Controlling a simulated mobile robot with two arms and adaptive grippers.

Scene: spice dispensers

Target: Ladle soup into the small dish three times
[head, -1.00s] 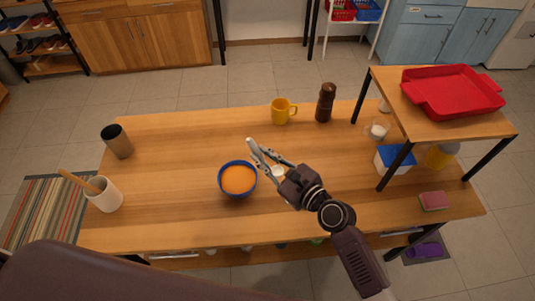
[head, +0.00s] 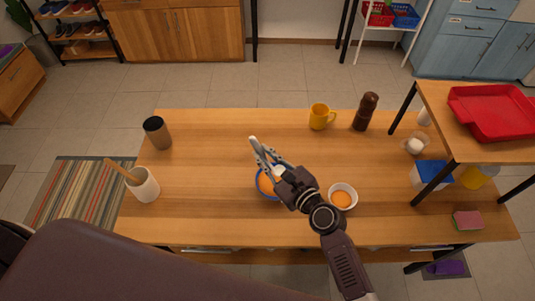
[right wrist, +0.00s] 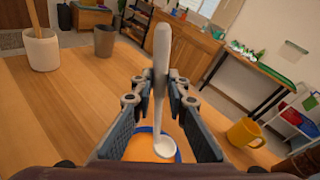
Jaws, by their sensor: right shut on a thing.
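My right gripper (head: 277,166) is shut on the ladle (head: 255,148), a pale grey handle with a small white scoop. In the right wrist view the ladle (right wrist: 162,55) stands roughly upright between the fingers. Its scoop (right wrist: 165,147) looks white inside and overlaps the soup; I cannot tell whether it touches. The blue-rimmed soup bowl (head: 263,188) holds orange soup and is partly hidden under my right gripper. The small white dish (head: 342,197) is to the right of the bowl, beside my right wrist, with some orange soup in it. My left gripper is not in view.
A yellow mug (head: 319,117) and brown pepper mill (head: 366,111) stand at the back. A raised shelf (head: 436,100) with a red tray (head: 492,113) occupies the right. A brown cup (head: 157,133) and white utensil pot (head: 145,186) stand left. The table's left middle is clear.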

